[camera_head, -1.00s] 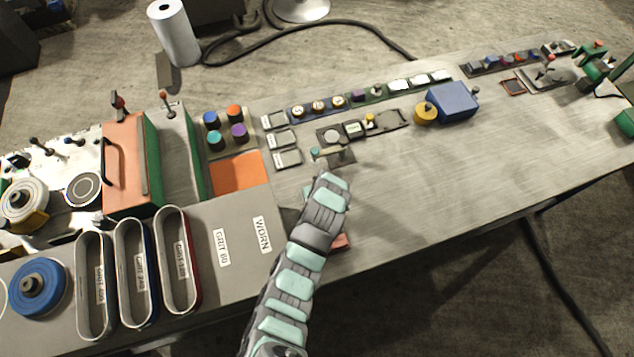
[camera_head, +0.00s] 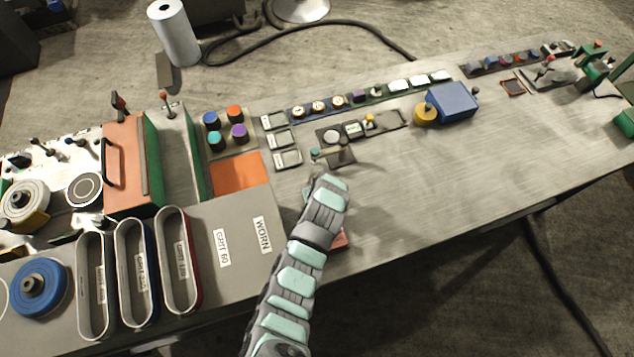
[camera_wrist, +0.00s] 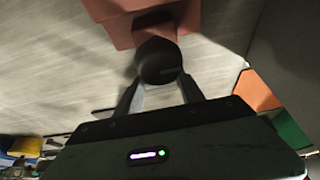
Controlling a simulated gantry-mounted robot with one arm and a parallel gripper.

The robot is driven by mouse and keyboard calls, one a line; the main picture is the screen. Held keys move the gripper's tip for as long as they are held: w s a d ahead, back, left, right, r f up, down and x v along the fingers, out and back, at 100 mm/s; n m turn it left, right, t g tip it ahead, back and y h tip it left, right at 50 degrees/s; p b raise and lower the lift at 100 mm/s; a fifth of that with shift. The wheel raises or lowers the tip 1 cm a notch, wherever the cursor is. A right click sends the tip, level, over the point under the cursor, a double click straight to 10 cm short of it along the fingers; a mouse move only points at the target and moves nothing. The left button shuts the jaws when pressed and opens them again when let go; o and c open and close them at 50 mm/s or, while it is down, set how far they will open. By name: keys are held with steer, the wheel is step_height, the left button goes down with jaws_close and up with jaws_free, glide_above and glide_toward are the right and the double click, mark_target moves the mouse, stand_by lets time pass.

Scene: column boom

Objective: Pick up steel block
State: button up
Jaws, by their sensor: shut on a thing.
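In the wrist view my gripper (camera_wrist: 160,84) is shut on a dark round knob (camera_wrist: 158,62), one finger on each side. The knob meets a reddish-brown block (camera_wrist: 155,22) beyond the fingertips, which runs out of the top of the picture. In the head view my arm hides the gripper and the knob. A small part of a reddish block (camera_head: 341,241) shows at the right of my arm, near the bench's front edge. No plainly steel-coloured block can be made out, and I cannot tell whether the block touches the bench.
The grey bench (camera_head: 440,180) is clear to the right of my arm. Small parts, a blue box (camera_head: 453,101) and a yellow knob (camera_head: 425,113) stand along the back.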

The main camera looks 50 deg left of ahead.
jaws_close()
steer(key=shift+r, duration=0.1)
stand_by(0.4)
